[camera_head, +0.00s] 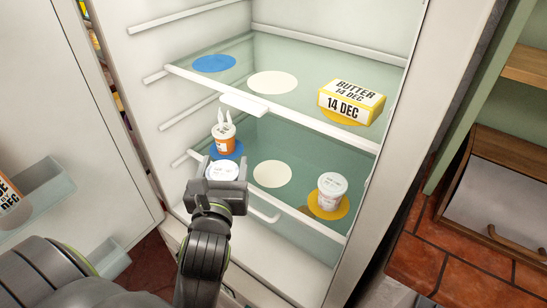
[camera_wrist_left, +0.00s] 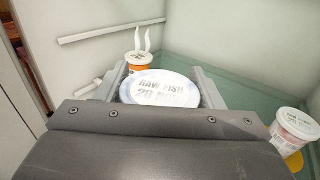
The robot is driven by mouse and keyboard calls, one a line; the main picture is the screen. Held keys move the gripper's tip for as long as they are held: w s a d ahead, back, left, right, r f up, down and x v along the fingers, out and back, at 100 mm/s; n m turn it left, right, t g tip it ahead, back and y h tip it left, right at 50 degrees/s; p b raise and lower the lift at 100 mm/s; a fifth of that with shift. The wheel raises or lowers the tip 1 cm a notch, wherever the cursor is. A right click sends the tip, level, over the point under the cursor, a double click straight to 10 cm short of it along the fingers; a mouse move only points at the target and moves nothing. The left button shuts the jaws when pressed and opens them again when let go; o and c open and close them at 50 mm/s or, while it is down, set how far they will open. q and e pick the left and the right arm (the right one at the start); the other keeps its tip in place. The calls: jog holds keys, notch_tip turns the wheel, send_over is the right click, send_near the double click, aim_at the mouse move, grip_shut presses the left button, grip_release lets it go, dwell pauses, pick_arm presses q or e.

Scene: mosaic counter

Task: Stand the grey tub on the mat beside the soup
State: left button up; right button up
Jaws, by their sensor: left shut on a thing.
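My left gripper (camera_head: 221,172) is shut on a tub (camera_head: 223,167), taken as the grey tub, at the front of the lower fridge shelf. In the wrist view its pale lid (camera_wrist_left: 160,88) reads "RAW FISH 28 NOV" between the two fingers; its body is mostly hidden, and I cannot tell whether it touches the shelf. An orange cup with white steam-like wisps, apparently the soup (camera_head: 224,139), stands behind it by a blue mat (camera_head: 237,153). It also shows in the wrist view (camera_wrist_left: 138,62). A cream mat (camera_head: 272,174) lies bare to the right. My right gripper is out of view.
A white-lidded tub (camera_head: 332,191) stands on a yellow mat (camera_head: 325,212) at lower right. The upper shelf's front rail (camera_head: 290,118) runs above. Up there are a butter box (camera_head: 350,102) and bare blue (camera_head: 214,63) and cream (camera_head: 272,82) mats. The open door is left.

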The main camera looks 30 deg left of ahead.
pick_arm(q)
jog(key=w+d+b, duration=0.2)
jog(key=w+b, duration=0.1)
jog(key=w, duration=1.3)
jog(key=f, duration=0.6)
jog(key=shift+w+d+f+b, duration=0.15)
jog(key=shift+w+f+b, duration=0.05)
jog(key=shift+f+b, duration=0.1)
jog(key=shift+w+f, duration=0.2)
jog(key=shift+f, duration=0.05)
jog(key=o, duration=1.1)
jog(key=shift+f, duration=0.15)
